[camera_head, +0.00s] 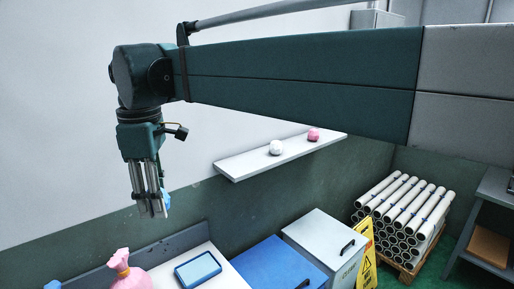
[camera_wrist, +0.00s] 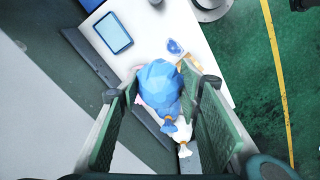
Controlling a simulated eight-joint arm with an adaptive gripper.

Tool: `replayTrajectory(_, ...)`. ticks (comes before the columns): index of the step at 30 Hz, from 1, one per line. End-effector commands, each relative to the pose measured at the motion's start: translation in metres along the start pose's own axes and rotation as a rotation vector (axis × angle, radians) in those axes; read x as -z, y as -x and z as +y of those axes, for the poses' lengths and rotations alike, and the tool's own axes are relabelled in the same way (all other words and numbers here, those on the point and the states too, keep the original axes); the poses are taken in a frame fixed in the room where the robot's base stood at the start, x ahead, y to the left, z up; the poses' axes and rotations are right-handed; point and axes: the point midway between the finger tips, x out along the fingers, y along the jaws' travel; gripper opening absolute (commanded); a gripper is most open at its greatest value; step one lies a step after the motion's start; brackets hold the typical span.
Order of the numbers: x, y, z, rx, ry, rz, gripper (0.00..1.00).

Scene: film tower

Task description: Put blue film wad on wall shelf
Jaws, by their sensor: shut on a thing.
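The blue film wad (camera_wrist: 158,82) is between the green finger pads of my gripper (camera_wrist: 171,88) in the wrist view, and my gripper is shut on it. In the head view my gripper (camera_head: 151,211) points down in front of the wall, left of the shelf. Only a small blue part of the wad (camera_head: 167,201) shows there, behind the fingers. The white wall shelf (camera_head: 238,171) is at the centre of the head view. A white wad (camera_head: 276,147) and a pink wad (camera_head: 313,135) sit on it, and its near left part is bare.
Below are a pink bag (camera_head: 130,281) and a blue-framed tray (camera_head: 198,269) on a white table. A blue box (camera_head: 280,266) and a grey box (camera_head: 324,242) stand under the shelf. A yellow sign (camera_head: 367,262) and stacked tubes (camera_head: 401,213) are at the right.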

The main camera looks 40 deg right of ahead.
Motion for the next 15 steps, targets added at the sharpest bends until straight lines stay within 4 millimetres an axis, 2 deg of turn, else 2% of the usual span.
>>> replayTrajectory(3, 0.000, 0.019, 0.000, 0.000, 0.000, 0.000, 0.27)
replayTrajectory(11, 0.000, 0.053, 0.000, 0.000, 0.000, 0.000, 0.27)
replayTrajectory(15, -0.001, 0.058, 0.016, 0.000, -0.021, 0.000, 0.27)
